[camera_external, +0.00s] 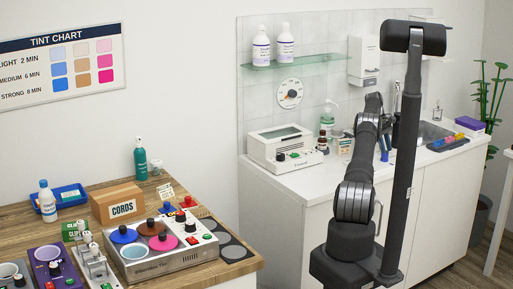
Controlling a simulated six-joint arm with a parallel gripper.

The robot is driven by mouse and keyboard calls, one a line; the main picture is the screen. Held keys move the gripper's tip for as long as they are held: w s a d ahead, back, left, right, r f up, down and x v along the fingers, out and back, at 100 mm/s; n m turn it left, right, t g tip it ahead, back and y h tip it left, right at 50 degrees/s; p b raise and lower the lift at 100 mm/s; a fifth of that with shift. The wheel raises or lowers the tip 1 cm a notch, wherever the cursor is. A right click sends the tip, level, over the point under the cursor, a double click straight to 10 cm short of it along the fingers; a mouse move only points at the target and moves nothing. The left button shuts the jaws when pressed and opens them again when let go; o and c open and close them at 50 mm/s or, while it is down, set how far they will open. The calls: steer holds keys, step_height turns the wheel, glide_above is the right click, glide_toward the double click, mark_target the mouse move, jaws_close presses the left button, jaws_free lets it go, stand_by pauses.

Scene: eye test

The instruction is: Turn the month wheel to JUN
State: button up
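A round white dial (290,93) hangs on the tiled wall below the glass shelf and above the white box-like device. It has small marks around its face and a darker centre. It is the only wheel-like thing I see on the wall; its lettering is too small to read, so I cannot tell whether it is the month wheel or which month it shows. My arm stands at the right, in front of the counter, apart from the dial in the picture. I cannot make out my gripper; it seems hidden behind my arm links.
The glass shelf (291,61) holds two white bottles. The white device (284,148) stands on the counter (290,187) below the dial, with bottles to its right. A wooden table (105,189) at left carries a cardboard box (117,204) and a knobbed tint unit (163,262).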

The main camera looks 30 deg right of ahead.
step_height(320, 180, up, 4)
steer(key=shift+r, duration=0.2)
steer(key=shift+s+d+r, duration=0.15)
steer(key=shift+s+r, duration=0.15)
steer(key=shift+s, duration=0.45)
steer(key=s+d+r, duration=0.1)
steer(key=s+r, duration=0.5)
steer(key=s, duration=0.4)
steer(key=shift+d, duration=0.1)
steer(key=w+a+r+n+t+h, duration=0.4)
steer(key=w+a+n, duration=0.45)
steer(key=n, duration=0.95)
steer(key=shift+t+y, duration=0.3)
steer(key=shift+t, duration=0.4)
steer(key=x, duration=1.6)
steer(key=shift+w+d+f, duration=0.1)
steer(key=shift+d+f, duration=0.1)
steer(key=shift+d, duration=0.05)
jaws_close()
